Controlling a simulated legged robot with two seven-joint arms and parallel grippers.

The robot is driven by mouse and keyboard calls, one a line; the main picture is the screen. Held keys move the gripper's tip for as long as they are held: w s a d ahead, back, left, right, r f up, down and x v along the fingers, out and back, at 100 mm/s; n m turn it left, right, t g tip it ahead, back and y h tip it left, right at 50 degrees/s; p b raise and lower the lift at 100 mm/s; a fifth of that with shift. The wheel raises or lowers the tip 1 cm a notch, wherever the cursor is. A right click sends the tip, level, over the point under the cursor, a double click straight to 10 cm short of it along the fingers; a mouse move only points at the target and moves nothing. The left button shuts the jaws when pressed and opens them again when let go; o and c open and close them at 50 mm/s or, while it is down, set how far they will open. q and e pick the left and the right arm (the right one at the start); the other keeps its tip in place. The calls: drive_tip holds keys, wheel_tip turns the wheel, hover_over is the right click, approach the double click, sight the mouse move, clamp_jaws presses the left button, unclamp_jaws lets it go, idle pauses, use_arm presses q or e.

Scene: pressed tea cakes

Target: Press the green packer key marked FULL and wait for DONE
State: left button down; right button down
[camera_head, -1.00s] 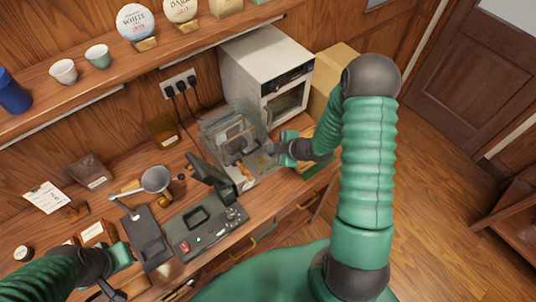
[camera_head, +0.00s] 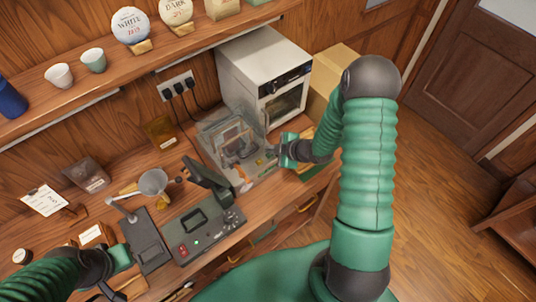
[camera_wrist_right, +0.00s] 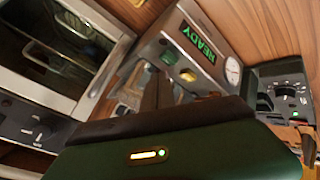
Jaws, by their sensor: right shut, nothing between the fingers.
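The packer (camera_head: 245,178) stands on the bench with a clear cover over its front. In the right wrist view the packer's panel (camera_wrist_right: 172,36) has a green-lit display (camera_wrist_right: 198,42) reading READY. Below the display are a green key (camera_wrist_right: 168,57) and a yellowish key (camera_wrist_right: 188,75); their lettering is too small to read. My right gripper (camera_head: 272,153) is at the packer's right side, shut and empty. Its dark fingers (camera_wrist_right: 165,90) point toward the panel, below the keys in the picture and apart from them as far as I can tell. My left gripper (camera_head: 108,288) is low at the left, its fingers unclear.
A white oven (camera_head: 250,75) stands behind the packer, a cardboard box (camera_head: 335,65) beside it. A shelf (camera_head: 110,75) runs above the bench.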

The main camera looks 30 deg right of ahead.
drive_tip(key=shift+d+f, duration=0.15)
drive_tip(key=shift+d, duration=0.45)
drive_tip(key=shift+a, duration=0.6)
drive_tip(key=shift+s+d+f+b, duration=0.1)
drive_tip(key=shift+d+f+b, duration=0.2)
drive_tip(key=shift+d, duration=0.05)
drive_tip(key=shift+d+f, duration=0.1)
drive_tip(key=shift+d, duration=0.3)
use_arm(q)
drive_tip(key=shift+d+f, duration=0.2)
drive_tip(key=shift+d, duration=0.4)
use_arm(e)
drive_tip(key=shift+a, duration=0.15)
